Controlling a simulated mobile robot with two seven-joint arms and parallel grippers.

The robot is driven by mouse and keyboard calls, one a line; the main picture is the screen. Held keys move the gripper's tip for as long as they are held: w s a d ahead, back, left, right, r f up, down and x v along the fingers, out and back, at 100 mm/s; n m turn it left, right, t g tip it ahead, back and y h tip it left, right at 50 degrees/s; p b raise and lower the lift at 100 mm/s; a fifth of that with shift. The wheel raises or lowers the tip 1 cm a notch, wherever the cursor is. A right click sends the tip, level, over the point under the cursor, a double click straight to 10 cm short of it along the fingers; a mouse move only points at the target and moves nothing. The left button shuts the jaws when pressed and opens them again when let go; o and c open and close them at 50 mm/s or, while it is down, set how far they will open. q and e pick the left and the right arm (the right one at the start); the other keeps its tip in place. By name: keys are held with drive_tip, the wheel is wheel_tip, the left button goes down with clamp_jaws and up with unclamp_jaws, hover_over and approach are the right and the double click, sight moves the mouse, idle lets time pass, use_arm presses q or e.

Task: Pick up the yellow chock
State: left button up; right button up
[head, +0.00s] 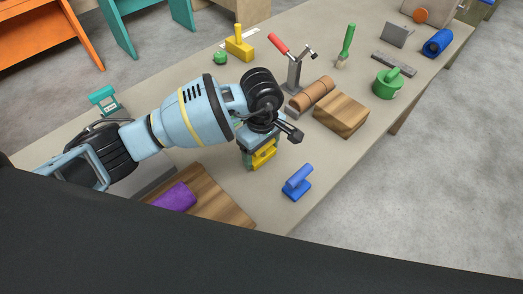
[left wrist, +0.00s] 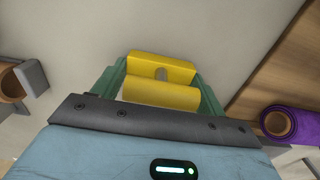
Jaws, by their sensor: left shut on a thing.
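The yellow chock (head: 264,155) is below my left gripper (head: 258,153) in the head view, over the middle of the bench and partly hidden by the gripper. In the left wrist view the yellow chock (left wrist: 162,90), a flat block with a rounded bar, sits between the green fingers of my left gripper (left wrist: 161,88). The fingers are shut on it from both sides. I cannot tell whether it touches the bench top. My right gripper is not in view.
A blue handled block (head: 297,183) stands close by at the right. A purple roll (head: 175,197) lies on a wooden board (head: 222,207). A wooden block (head: 341,115), a brown roll (head: 318,91) and a red-handled clamp (head: 294,72) stand behind. A yellow handled block (head: 239,47) is farther back.

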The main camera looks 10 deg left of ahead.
use_arm(q)
drive_tip(key=shift+r, duration=0.15)
wheel_tip(320, 180, up, 10)
drive_tip(key=shift+f, duration=0.1)
idle(0.3)
